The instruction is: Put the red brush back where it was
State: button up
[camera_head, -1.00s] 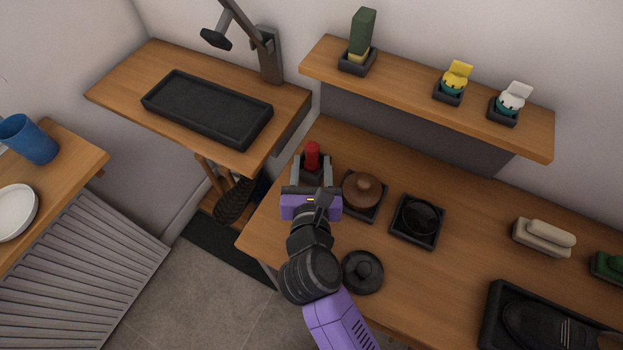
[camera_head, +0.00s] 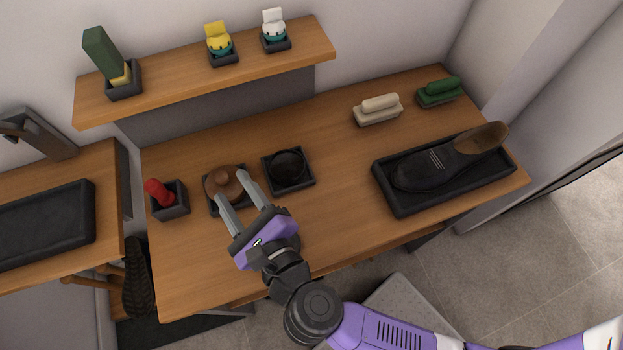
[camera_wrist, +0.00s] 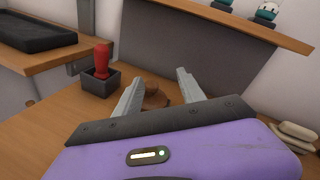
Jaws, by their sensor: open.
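The red brush (camera_head: 158,192) stands, leaning slightly, in a small dark square holder (camera_head: 172,207) at the left end of the bench. In the wrist view the red brush (camera_wrist: 102,60) rises from its holder (camera_wrist: 100,84), left of my fingers. My gripper (camera_head: 230,182) is open and empty. It is to the right of the red brush and apart from it, with its fingers over or in front of a round brown knobbed piece (camera_head: 222,184). I cannot tell whether they touch that piece. The fingers also show in the wrist view (camera_wrist: 160,78).
A round black piece in a dark tray (camera_head: 288,170) sits right of the brown one. A cream brush (camera_head: 378,109), a green brush (camera_head: 439,92) and a shoe in a black tray (camera_head: 397,205) are further right. A shelf (camera_head: 165,82) holds several items above the bench.

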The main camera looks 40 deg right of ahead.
jog(key=s+d+r+n, duration=0.1)
jog(key=s+d+n, duration=0.3)
jog(key=s+n, duration=0.4)
jog(key=s+d+r+n+g+y, duration=0.1)
jog(key=s+d+n, duration=0.4)
jog(key=n, duration=0.8)
jog(key=s+d+r+n+g, duration=0.1)
jog(key=s+d+n, duration=0.3)
jog(key=s+n, duration=0.6)
jog(key=shift+s+d, duration=0.2)
jog(key=shift+s, duration=0.8)
jog(key=shift+f+b, duration=0.7)
jog(key=shift+b, duration=0.05)
